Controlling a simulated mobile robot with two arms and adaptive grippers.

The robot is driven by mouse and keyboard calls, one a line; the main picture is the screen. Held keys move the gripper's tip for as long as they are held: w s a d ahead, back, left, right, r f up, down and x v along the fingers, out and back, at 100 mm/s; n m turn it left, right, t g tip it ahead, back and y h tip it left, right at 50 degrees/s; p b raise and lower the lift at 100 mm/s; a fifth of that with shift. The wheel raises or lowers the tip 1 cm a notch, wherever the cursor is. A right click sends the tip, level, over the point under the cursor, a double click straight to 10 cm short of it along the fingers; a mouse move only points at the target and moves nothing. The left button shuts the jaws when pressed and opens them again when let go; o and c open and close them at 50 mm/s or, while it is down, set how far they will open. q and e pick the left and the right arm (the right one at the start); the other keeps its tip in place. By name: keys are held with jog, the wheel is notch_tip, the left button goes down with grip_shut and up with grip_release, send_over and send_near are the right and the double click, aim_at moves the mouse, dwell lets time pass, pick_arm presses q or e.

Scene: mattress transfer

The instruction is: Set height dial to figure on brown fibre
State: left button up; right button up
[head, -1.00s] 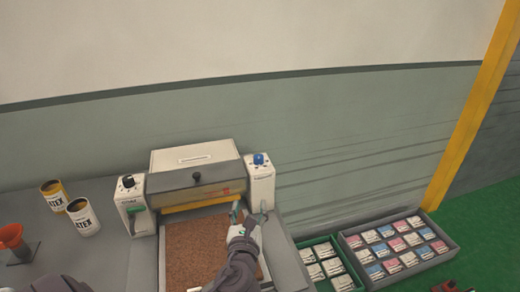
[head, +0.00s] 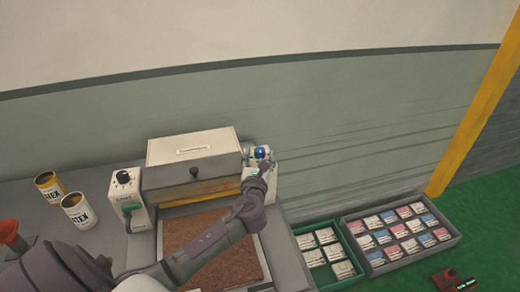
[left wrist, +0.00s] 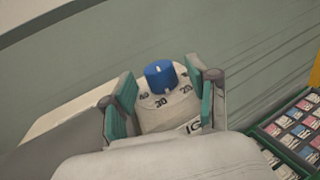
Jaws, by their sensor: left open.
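The blue height dial (head: 259,152) sits on top of the white right-hand post of the machine. In the left wrist view the dial (left wrist: 160,74) stands on a white face with figures including 40, 30 and 20; its exact setting is unclear. My left gripper (head: 257,157) is open at the dial. Its green-padded fingers (left wrist: 160,88) stand on either side of the dial, apart from it. The brown fibre sheet (head: 195,246) lies in the tray below the machine, partly hidden by my left arm; no figure on it is readable. My right gripper is out of view.
The left post (head: 125,190) carries a black knob and a green lever. Two latex tins (head: 78,211) and an orange funnel (head: 9,232) are at the left. A green crate (head: 326,258) and a grey crate (head: 400,233) of small packs stand at the right.

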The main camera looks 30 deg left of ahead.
pick_arm(q)
jog(key=shift+w+a+r, duration=0.1)
jog(key=shift+w+a, duration=0.2)
jog(key=shift+w, duration=0.35)
jog(key=shift+w+a, duration=0.15)
jog(key=shift+w, duration=0.15)
grip_shut()
jog(key=shift+y, duration=0.3)
jog(key=n+g+y, duration=0.3)
jog(key=y, duration=0.1)
jog(key=shift+n, duration=0.3)
jog(key=shift+n+g+y+b, duration=0.25)
jog(key=shift+n+g+y, duration=0.7)
jog(key=shift+g, duration=0.4)
jog(key=shift+n+g+y+b, duration=0.2)
jog(key=shift+n+g+y, duration=0.55)
jog(key=shift+n+g, duration=0.45)
jog(key=shift+g, duration=0.45)
